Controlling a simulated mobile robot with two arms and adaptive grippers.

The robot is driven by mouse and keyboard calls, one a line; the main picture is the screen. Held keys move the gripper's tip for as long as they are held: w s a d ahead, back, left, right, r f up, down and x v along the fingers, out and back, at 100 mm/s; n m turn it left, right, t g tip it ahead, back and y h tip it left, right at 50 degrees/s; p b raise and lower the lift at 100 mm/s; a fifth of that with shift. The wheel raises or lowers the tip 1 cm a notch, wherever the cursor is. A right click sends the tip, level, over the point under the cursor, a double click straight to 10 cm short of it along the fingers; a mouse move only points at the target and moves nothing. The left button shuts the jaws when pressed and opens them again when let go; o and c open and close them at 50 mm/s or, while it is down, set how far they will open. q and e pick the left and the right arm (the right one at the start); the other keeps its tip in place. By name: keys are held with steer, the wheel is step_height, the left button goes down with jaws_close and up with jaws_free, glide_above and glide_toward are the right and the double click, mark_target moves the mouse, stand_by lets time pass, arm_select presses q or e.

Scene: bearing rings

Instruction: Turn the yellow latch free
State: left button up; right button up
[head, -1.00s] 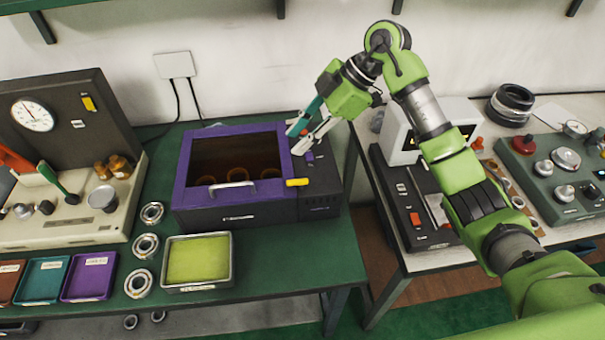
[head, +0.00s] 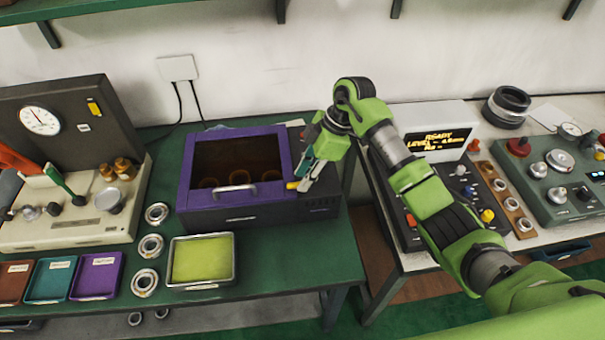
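The yellow latch (head: 292,186) sits at the lower right corner of the purple-framed lid of a dark box (head: 240,217). Only its left end shows; my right gripper hides the rest. It appears to lie level across the lid's edge. My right gripper (head: 302,178) points down and left, its fingertips right at the latch. Whether its fingers touch or close on the latch is too small to tell. The lid is shut, with a pale handle (head: 235,189) and a dark window with several ring shapes behind it. My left gripper is not in view.
Several bearing rings (head: 151,247) and a tray with a yellow-green pad (head: 202,260) lie left of and before the box. A gauge machine (head: 62,215) stands at left. A second bench at right holds a device with a lit display (head: 445,141).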

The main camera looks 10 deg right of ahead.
steer(key=shift+a+f, duration=0.25)
steer(key=shift+f, duration=0.35)
jaws_close()
